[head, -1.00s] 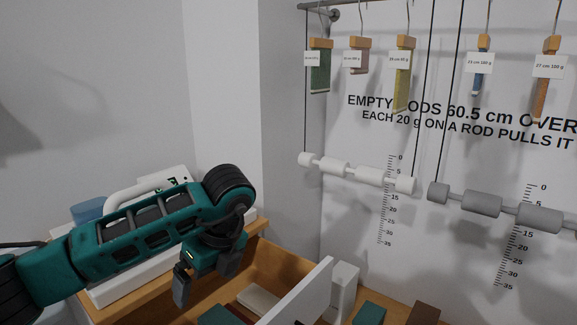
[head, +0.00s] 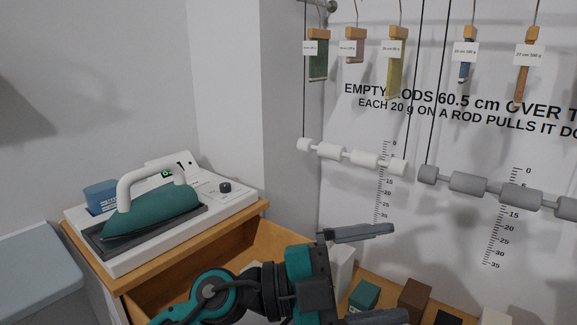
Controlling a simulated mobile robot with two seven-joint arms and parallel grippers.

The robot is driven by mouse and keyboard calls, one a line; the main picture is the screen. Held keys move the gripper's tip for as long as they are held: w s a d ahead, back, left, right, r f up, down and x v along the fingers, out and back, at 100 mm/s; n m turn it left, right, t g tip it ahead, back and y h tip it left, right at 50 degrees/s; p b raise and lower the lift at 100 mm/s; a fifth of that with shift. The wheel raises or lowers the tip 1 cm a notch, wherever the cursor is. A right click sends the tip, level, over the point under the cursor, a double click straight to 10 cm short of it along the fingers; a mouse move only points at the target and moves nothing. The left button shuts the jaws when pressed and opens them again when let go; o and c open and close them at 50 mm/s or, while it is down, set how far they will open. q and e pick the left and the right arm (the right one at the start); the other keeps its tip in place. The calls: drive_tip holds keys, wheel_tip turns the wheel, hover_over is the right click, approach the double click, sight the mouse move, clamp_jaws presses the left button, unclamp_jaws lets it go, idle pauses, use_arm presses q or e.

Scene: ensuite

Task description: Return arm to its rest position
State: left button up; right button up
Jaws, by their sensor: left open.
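My left gripper (head: 370,275) is at the bottom centre of the head view, over the front of the wooden surface. Its two grey fingers are spread wide apart and point right. I see nothing held between them; a green block and a white upright piece show behind and beyond them. My left arm comes in from the bottom edge, with its teal and black links low in the picture. My right gripper is not in view.
A teal iron (head: 155,212) rests on a white station (head: 228,203) at the left. A green block (head: 364,296) and brown block (head: 413,297) stand at the wall. White rollers (head: 365,160) and grey rollers (head: 468,182) hang on cords, below tagged strips (head: 396,70).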

use_arm(q)
drive_tip(key=w+a+r+n+t+h, duration=0.1)
drive_tip(key=w+a+r+n+t, duration=0.3)
drive_tip(key=n+t, duration=0.4)
drive_tip(key=w+a+f+n+t+y, duration=0.2)
drive_tip(key=a+n+t+y, duration=0.4)
drive_tip(key=n, duration=0.1)
drive_tip(key=w+a+f+n+t+y, duration=0.2)
drive_tip(key=a+n+t+y, duration=0.4)
drive_tip(key=a+n+y, duration=0.1)
drive_tip(key=a+f+n+g+y, duration=0.3)
drive_tip(key=a+f+n+y, duration=0.3)
drive_tip(key=f, duration=0.3)
drive_tip(key=s+a+f+g+y, duration=0.2)
drive_tip(key=s+a+f+g, duration=0.35)
drive_tip(key=f, duration=0.25)
drive_tip(key=s+a+f+g, duration=0.1)
drive_tip(key=s+f+g, duration=0.4)
drive_tip(key=s, duration=0.4)
drive_tip(key=s+a+f+g, duration=0.2)
drive_tip(key=s+f+g, duration=0.25)
drive_tip(key=s, duration=0.45)
drive_tip(key=w+d+f+m+t+h, duration=0.1)
drive_tip(key=w+d+f+t+h, duration=0.1)
drive_tip(key=w+f+t, duration=0.5)
drive_tip(key=shift+w+d+f+t+p, duration=0.4)
drive_tip(key=shift+d+f, duration=0.2)
drive_tip(key=shift+f, duration=0.25)
